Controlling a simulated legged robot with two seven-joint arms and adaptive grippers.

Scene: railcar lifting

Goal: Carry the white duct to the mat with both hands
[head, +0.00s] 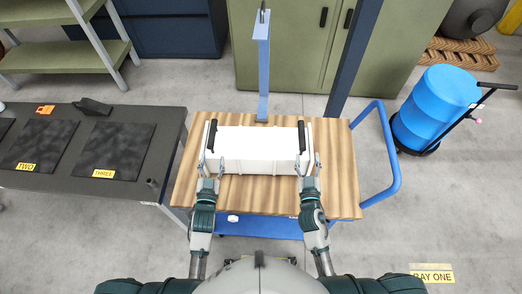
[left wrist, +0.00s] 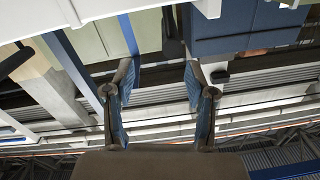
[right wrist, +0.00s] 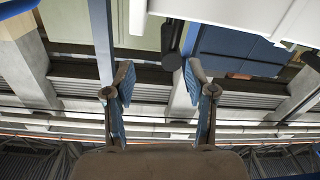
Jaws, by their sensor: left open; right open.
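The white duct (head: 255,148) lies across the wooden top of a cart in the head view, with a black handle at each end, left (head: 212,134) and right (head: 301,136). My left gripper (head: 210,162) is open at its near left end, and my right gripper (head: 308,162) is open at its near right end. Both wrist views show spread fingers, left (left wrist: 158,85) and right (right wrist: 158,85), with nothing clasped. A dark handle (right wrist: 171,40) shows beyond the right fingers. Dark mats lie on the table at left, labelled TWO (head: 40,143) and THREE (head: 118,148).
The cart (head: 340,185) has a blue push rail (head: 388,150) at right and a blue post (head: 262,70) behind the duct. The dark table (head: 165,125) stands just left of it. A blue drum (head: 435,105) on a trolley stands at right.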

